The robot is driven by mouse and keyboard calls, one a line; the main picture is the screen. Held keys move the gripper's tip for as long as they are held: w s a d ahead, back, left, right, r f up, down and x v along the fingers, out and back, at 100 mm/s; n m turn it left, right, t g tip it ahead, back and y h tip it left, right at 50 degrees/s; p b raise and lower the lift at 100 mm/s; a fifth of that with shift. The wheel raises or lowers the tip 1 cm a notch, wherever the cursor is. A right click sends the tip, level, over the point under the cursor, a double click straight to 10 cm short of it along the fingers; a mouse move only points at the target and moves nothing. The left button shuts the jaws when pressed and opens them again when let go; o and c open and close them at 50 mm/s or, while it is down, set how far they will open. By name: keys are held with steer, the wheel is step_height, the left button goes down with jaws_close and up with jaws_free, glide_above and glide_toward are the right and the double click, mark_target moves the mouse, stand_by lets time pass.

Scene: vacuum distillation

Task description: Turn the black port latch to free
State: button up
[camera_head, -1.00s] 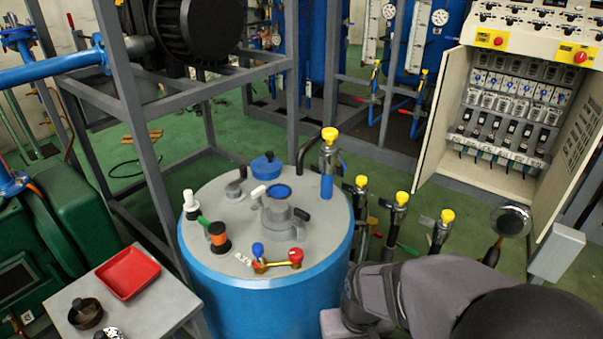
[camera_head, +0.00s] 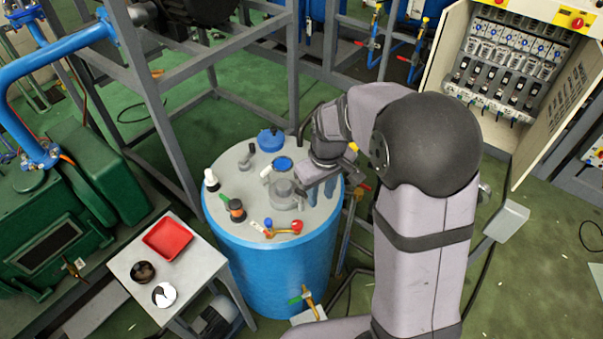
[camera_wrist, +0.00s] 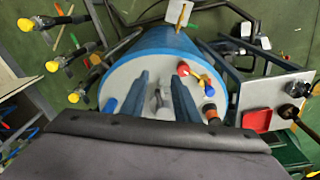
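The blue tank's grey lid (camera_head: 232,206) carries a grey central port (camera_head: 283,192). The black latch lies on the port's right side, but my arm crowds it in the head view and I cannot make out its angle. My gripper (camera_head: 321,190) points down over the right part of the lid, just right of the port. In the wrist view my gripper (camera_wrist: 158,95) is open, with two blue-grey fingers apart. A small dark grey upright piece (camera_wrist: 157,101) shows between them; I cannot tell if it is the latch, and no contact is visible.
The lid also holds a red-handled brass valve (camera_head: 283,229), an orange-black fitting (camera_head: 236,210), a white-handled fitting (camera_head: 211,180) and a blue cap (camera_head: 271,140). A side table with a red tray (camera_head: 167,238) stands left. Yellow-capped valves (camera_wrist: 52,67) stand beside the tank.

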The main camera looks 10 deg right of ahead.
mark_target(301, 191)
steer(key=w+a+n, duration=0.1)
steer(key=w, duration=0.1)
steer(key=w+a+n, duration=0.1)
steer(key=w, duration=0.2)
steer(key=w+a+r+n+g, duration=0.1)
steer(key=w+a+n, duration=0.1)
steer(key=shift+w, duration=0.2)
steer(key=shift+d, duration=0.1)
steer(key=shift+f+p, duration=1.15)
steer(key=shift+f, duration=2.45)
jaws_close()
